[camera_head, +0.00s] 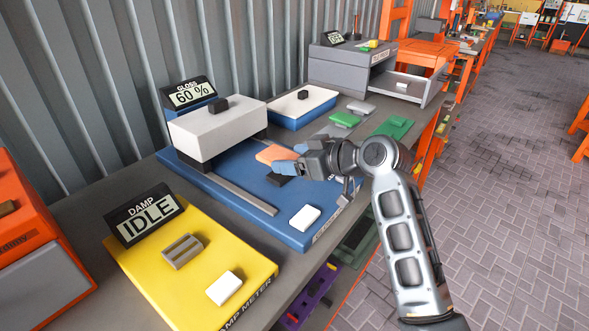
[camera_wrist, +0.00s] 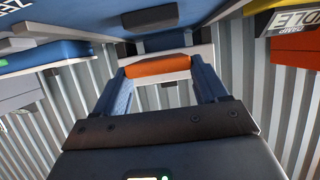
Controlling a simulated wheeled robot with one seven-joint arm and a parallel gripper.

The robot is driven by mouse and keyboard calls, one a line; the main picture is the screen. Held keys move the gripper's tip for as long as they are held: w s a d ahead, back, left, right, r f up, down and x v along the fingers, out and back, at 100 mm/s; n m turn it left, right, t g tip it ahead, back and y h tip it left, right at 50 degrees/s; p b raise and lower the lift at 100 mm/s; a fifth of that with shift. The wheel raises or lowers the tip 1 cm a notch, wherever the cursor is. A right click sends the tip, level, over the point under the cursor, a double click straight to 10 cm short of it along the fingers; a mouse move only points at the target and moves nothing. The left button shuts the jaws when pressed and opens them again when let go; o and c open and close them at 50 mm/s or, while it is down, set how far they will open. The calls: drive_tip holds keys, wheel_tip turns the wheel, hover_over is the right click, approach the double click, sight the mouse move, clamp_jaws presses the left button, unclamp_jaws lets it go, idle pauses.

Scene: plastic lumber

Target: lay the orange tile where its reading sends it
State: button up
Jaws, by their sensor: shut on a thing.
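The orange tile (camera_head: 276,154) is held by my gripper (camera_head: 284,161) over the blue base of the gloss meter (camera_head: 258,196), close to the right of its pale head block (camera_head: 215,131). The gloss display (camera_head: 192,95) reads 60 %. In the wrist view the orange tile (camera_wrist: 158,65) sits crosswise between the two blue fingers of my gripper (camera_wrist: 162,72), which are shut on it. I cannot tell whether the tile touches the base. The damp display (camera_head: 145,217) reads IDLE on the yellow damp meter (camera_head: 190,260).
A blue tray with a pale top (camera_head: 301,104) lies behind the gloss meter. Green pieces (camera_head: 345,119) and a green mat (camera_head: 394,127) lie farther right. A grey machine (camera_head: 352,65) stands at the back. A white block (camera_head: 305,217) is on the blue base. An orange box stands left.

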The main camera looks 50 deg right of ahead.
sight(295, 185)
drive_tip(key=shift+f, duration=1.6)
drive_tip(key=shift+f, duration=0.2)
drive_tip(key=o, duration=1.2)
drive_tip(key=shift+c, duration=0.2)
